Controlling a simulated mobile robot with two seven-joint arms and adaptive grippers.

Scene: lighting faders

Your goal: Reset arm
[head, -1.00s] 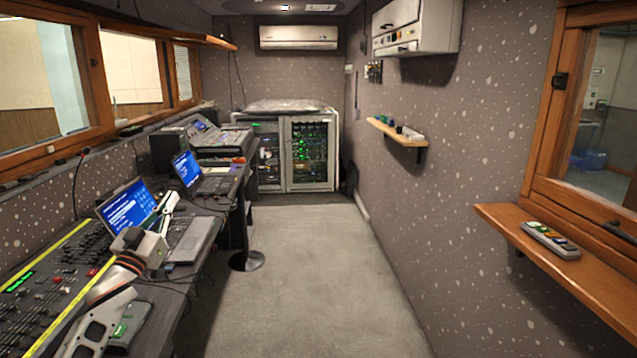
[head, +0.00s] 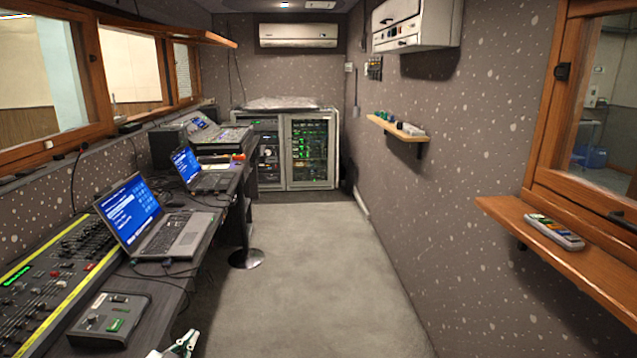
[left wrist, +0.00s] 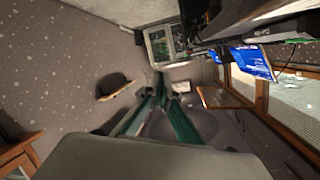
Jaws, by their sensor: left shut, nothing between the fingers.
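My left gripper (head: 180,345) shows at the bottom edge of the head view, left of centre, beside the desk edge and over the floor. Only its end shows there; the rest of the left arm is out of the picture. In the left wrist view its two green-grey fingers (left wrist: 160,90) are together at the tips and hold nothing. The fader console (head: 42,285) with yellow edge strips lies on the desk at the left, apart from the gripper. My right gripper is in neither view.
An open laptop (head: 150,220) and a small grey box (head: 108,318) stand on the desk. A second laptop (head: 195,168) is farther back. Wall shelves (head: 580,260) stick out on the right. The carpeted floor (head: 310,270) in the middle is clear.

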